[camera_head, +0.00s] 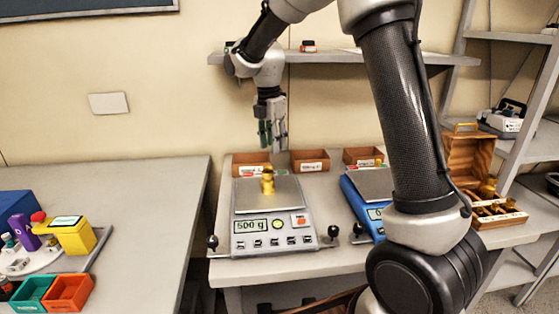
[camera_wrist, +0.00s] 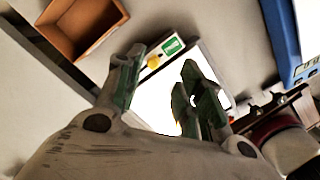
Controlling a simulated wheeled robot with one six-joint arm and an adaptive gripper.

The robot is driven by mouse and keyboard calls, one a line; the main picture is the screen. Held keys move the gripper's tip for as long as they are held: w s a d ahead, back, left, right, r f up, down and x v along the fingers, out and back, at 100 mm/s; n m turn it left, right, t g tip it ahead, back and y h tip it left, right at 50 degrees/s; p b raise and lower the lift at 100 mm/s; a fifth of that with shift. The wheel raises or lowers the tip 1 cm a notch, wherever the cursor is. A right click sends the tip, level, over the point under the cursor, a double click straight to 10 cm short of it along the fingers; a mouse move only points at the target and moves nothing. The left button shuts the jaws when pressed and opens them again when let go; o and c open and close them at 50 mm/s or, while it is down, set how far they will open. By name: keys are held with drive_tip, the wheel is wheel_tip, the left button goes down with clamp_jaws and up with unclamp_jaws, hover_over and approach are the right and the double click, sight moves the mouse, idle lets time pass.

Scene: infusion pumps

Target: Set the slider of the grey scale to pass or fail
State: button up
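The grey scale (camera_head: 272,237) stands on the middle table, its display reading 500 g. A brass weight (camera_head: 268,182) stands upright on its pan (camera_head: 285,199). At the scale's back edge, the wrist view shows a strip with a green label (camera_wrist: 172,46) and a small yellow knob (camera_wrist: 153,62) beside it, which looks like the slider. In the head view this strip is small and its setting cannot be read. My gripper (camera_head: 272,134) hangs fingers down above the back of the scale. Its fingers (camera_wrist: 160,88) are apart, with nothing visibly held between them.
Brown bins (camera_head: 310,161) line the table's back, below a wall shelf (camera_head: 330,58). A blue scale (camera_head: 376,222) stands to the right, partly behind my arm. An open wooden box (camera_head: 468,158) with brass weights is farther right. The left table (camera_head: 125,190) has free room at its back.

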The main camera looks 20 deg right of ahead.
sight(269, 167)
drive_tip(key=shift+w+a+r+n+y, duration=0.3)
drive_tip(key=shift+a+r+n, duration=0.1)
drive_tip(key=shift+a, duration=0.1)
drive_tip(key=shift+s+a, duration=0.15)
drive_tip(key=shift+s, duration=0.05)
drive_tip(key=shift+s+f+n, duration=0.1)
drive_tip(key=shift+f+n, duration=0.1)
drive_tip(key=shift+n, duration=0.2)
wheel_tip(269, 167, down, 8)
drive_tip(key=shift+r, duration=0.2)
clamp_jaws()
